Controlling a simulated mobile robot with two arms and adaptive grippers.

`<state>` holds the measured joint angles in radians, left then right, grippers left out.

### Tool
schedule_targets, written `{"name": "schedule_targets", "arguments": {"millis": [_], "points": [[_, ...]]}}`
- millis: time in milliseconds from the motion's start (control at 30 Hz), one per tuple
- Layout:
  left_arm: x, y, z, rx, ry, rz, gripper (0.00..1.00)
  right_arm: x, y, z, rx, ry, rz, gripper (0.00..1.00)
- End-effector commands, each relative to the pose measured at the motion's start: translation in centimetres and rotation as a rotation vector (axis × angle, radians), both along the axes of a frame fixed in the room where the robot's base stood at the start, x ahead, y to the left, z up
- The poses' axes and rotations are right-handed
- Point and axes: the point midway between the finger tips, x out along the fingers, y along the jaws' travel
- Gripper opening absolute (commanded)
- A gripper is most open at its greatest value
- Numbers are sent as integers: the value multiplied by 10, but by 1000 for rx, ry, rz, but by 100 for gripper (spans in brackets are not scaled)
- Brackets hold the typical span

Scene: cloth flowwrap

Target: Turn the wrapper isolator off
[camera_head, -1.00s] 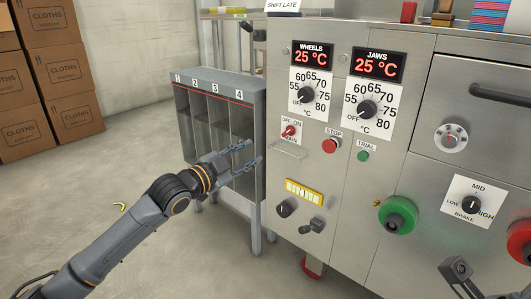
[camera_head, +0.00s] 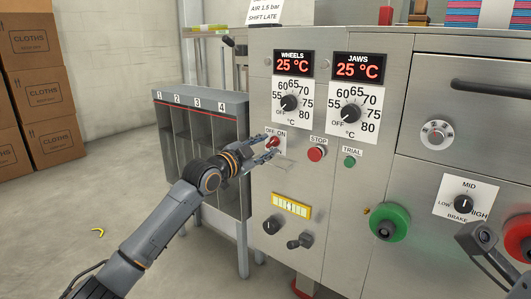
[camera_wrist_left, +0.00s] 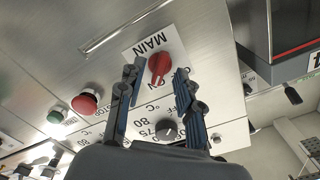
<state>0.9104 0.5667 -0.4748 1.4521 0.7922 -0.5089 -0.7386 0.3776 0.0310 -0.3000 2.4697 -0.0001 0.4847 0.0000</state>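The wrapper isolator is a red rotary switch (camera_head: 273,142) on a white plate marked OFF, ON and MAIN, on the left of the machine's steel front. In the left wrist view the red knob (camera_wrist_left: 160,68) lies between my two fingers, its narrow end toward the ON lettering. My left gripper (camera_head: 268,147) is open at the switch, with one finger on each side of the knob (camera_wrist_left: 158,72). I cannot tell whether the fingers touch it. A dark part of my right arm shows at the lower right, and its finger state is unclear.
A red STOP button (camera_head: 316,153) and a green TRIAL button (camera_head: 350,162) sit right of the switch. Two temperature dials (camera_head: 291,104) are above. A thin handle bar (camera_wrist_left: 130,28) is close to the plate. A numbered grey rack (camera_head: 200,97) stands left, beside my forearm.

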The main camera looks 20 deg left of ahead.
Motion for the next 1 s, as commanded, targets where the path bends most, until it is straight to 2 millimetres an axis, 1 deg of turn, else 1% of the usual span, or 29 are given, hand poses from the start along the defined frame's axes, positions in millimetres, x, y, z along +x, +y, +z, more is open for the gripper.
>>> {"name": "schedule_targets", "arguments": {"millis": [100, 367, 467, 500, 533, 567, 767, 933, 1000], "points": [[5, -3, 0, -1, 0, -1, 35, -2, 0, 1, -1, -9, 0, 0], [5, -3, 0, 0, 1, -1, 35, -2, 0, 2, -1, -8, -1, 0], [5, -2, 0, 0, 1, -1, 17, -2, 0, 1, -1, -8, -1, 0], [5, -2, 0, 0, 1, -1, 8, -2, 0, 1, -1, -8, -1, 0], [5, -2, 0, 0, 1, -1, 2, -2, 0, 1, -1, -9, 0, 0], [5, -2, 0, 0, 1, -1, 0, -2, 0, 1, -1, -9, 0, 0], [5, -2, 0, -2, 1, -1, 0, -2, 0, 2, -1, -9, -1, 0], [5, -2, 2, -25, 11, -1, 0, -3, 0, 8, 2, -13, 2, 0], [5, -2, 3, -47, 19, -1, 0, 8, -1, 0, 2, 36, 1, 0]]}}
